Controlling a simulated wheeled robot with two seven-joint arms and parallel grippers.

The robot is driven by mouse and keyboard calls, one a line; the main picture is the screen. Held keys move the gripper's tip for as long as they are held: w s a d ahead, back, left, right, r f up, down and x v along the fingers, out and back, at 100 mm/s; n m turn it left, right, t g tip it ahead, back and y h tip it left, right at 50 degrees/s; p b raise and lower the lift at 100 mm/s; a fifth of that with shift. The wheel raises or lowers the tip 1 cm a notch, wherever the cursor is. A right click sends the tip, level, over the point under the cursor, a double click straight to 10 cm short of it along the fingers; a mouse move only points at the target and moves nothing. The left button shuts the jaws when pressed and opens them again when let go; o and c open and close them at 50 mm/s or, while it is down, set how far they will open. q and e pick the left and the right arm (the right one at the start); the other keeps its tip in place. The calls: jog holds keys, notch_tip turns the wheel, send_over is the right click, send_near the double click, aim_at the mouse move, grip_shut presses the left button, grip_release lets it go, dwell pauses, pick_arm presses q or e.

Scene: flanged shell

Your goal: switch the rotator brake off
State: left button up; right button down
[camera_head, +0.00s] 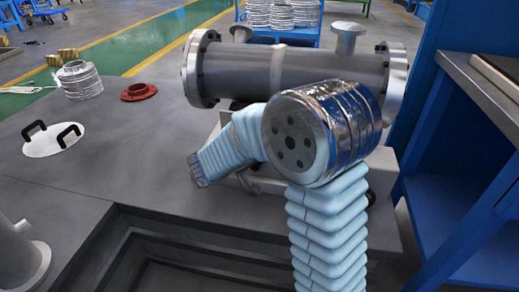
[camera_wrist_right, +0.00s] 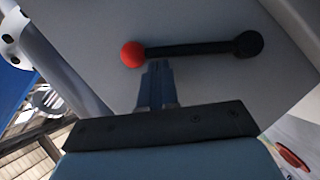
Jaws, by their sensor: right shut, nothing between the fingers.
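The brake lever is a black bar (camera_wrist_right: 190,49) on a plain grey face in the right wrist view. It lies nearly level, with a red knob (camera_wrist_right: 133,54) at its left end and a round black end (camera_wrist_right: 248,44) at its right. My right gripper (camera_wrist_right: 157,68) is shut and empty. Its fingertips appear just below the bar, near the red knob; I cannot tell whether they touch it. In the head view my right arm bends in front of the flanged shell (camera_head: 262,68), and the lever does not show there. My left gripper is in neither view.
The shell lies on a grey stand behind my arm. A red flange ring (camera_head: 139,92), a silver ribbed part (camera_head: 80,80) and a white disc with black handles (camera_head: 53,140) rest on the grey surface at left. A blue workbench (camera_head: 460,155) stands close at right.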

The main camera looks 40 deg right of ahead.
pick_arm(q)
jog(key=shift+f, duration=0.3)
pick_arm(e)
jog(key=shift+s+d+f, duration=0.15)
jog(key=shift+s+d, duration=0.1)
jog(key=shift+s, duration=0.05)
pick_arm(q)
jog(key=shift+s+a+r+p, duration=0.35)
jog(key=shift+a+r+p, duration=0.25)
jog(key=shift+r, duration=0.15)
pick_arm(e)
jog(key=w+r+v, duration=0.1)
jog(key=w+v, duration=0.1)
jog(key=v, duration=1.1)
jog(key=shift+w+r, duration=0.15)
jog(key=shift+r, duration=0.25)
jog(key=shift+d, duration=0.15)
